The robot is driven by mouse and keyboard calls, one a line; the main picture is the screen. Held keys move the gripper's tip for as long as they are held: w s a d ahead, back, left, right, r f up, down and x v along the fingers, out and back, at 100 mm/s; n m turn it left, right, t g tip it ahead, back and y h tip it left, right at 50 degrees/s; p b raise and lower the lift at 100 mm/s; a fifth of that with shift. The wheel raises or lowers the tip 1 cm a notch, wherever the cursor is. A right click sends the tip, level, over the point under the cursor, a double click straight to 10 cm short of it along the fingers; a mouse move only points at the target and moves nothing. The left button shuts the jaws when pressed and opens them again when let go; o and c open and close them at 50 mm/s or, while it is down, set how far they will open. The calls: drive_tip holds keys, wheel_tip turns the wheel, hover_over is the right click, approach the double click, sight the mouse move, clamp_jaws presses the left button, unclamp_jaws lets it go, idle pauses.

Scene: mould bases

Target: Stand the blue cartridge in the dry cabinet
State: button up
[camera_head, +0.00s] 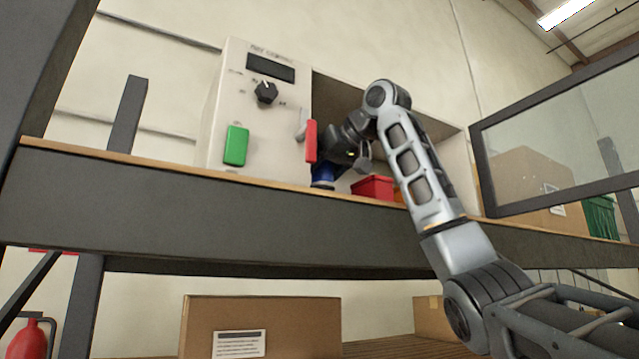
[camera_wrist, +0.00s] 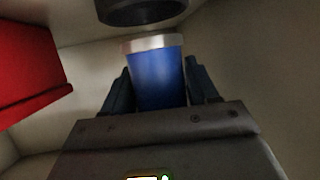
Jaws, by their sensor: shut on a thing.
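The blue cartridge (camera_wrist: 157,78) is upright between the two fingers of my gripper (camera_wrist: 157,90) in the wrist view, with a pale band at its top. In the head view the blue cartridge (camera_head: 323,172) shows low at the left of the cabinet opening, partly hidden by a red handle. My gripper (camera_head: 335,160) reaches inside the dry cabinet (camera_head: 258,195). The cabinet's glass door (camera_head: 560,135) is swung open to the right. Whether the cartridge touches the cabinet floor cannot be told.
A cardboard box (camera_head: 535,180) stands behind the door.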

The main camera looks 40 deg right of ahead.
sight(320, 186)
wheel_tip(320, 186, down, 2)
drive_tip(key=shift+f, duration=0.2)
drive_tip(key=shift+c, duration=0.5)
drive_tip(key=shift+f, duration=0.3)
drive_tip(key=shift+c, duration=1.3)
drive_tip(key=shift+f, duration=0.15)
drive_tip(key=o, duration=1.1)
drive_tip(key=shift+f, duration=0.1)
drive_tip(key=shift+o, duration=0.8)
drive_tip(key=shift+w, duration=0.1)
drive_tip(key=shift+o, duration=1.2)
drive_tip(key=d+b+v, duration=0.1)
drive_tip(key=b+v, duration=0.2)
drive_tip(key=v, duration=0.9)
drive_tip(key=shift+a+r, duration=0.4)
drive_tip(key=shift+a, duration=0.05)
